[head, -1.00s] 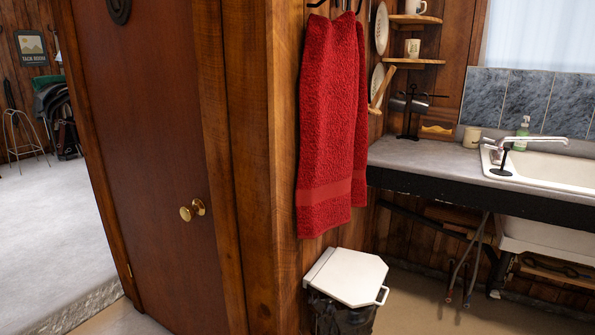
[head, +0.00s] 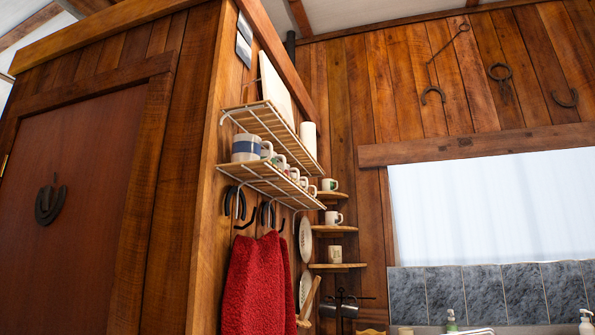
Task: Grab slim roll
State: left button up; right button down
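A white upright cylinder, which looks like the slim roll (head: 308,138), stands at the far end of the upper wire shelf (head: 262,120) in the head view. Its lower part meets the shelf edge. A flat white board or box (head: 276,88) leans against the wall beside it, nearer to me. Neither of my grippers is in view.
A lower wire shelf (head: 262,178) holds a row of mugs (head: 246,147). A red towel (head: 255,285) hangs from hooks below. Small corner shelves (head: 336,266) carry mugs. A closed wooden door (head: 70,210) is at left, a bright window (head: 490,208) at right.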

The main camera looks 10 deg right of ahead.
aim_at(307, 129)
jog(key=u, duration=2.05)
jog(key=k, duration=1.25)
jog(key=z, duration=2.1)
jog(key=i, duration=0.5)
